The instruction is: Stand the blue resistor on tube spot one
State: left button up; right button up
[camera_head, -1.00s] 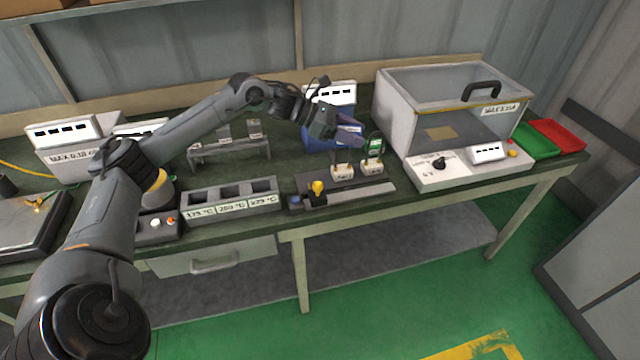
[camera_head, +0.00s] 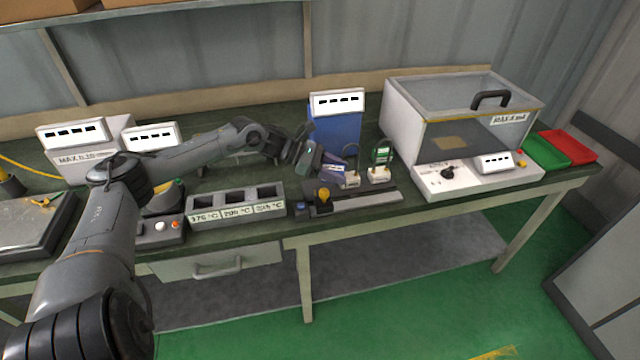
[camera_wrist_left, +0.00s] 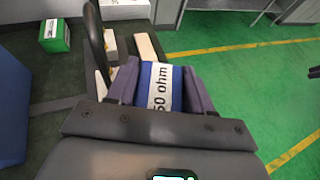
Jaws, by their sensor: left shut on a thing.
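My left gripper (camera_head: 342,172) is low over the bench, just left of the first of two white tube bases (camera_head: 351,181). Its purple fingers are shut on the blue resistor (camera_wrist_left: 160,88), whose white band reads "50 ohm" in the left wrist view. In the head view the resistor is hard to tell from the fingers. The second white base (camera_head: 379,176) stands to the right, with a green piece (camera_head: 382,155) above it. I cannot tell whether the resistor touches the first base. My right gripper is out of view.
A blue box with a white display (camera_head: 336,103) stands behind the gripper. A clear-lidded chamber (camera_head: 462,115) is to the right. A grey three-slot block (camera_head: 237,207) is to the left. A yellow knob (camera_head: 323,194) sits on the dark strip in front.

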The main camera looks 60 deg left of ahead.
pick_arm(q)
jog(key=a+f, duration=0.1)
jog(key=a, duration=0.1)
jog(key=s+a+f+b, duration=0.1)
jog(key=a+f+b, duration=0.1)
jog(key=a, duration=0.1)
jog(key=shift+s+a+f, duration=0.25)
jog(key=shift+s+a, duration=0.05)
jog(key=shift+s, duration=0.1)
notch_tip(320, 180, down, 4)
jog(key=shift+r+b, duration=0.25)
jog(key=shift+b, duration=0.7)
jog(key=shift+f, duration=0.25)
jog(key=shift+f, duration=0.1)
jog(key=o, duration=0.7)
jog(key=shift+f, duration=0.1)
jog(key=shift+c, duration=0.2)
jog(key=shift+o, duration=0.8)
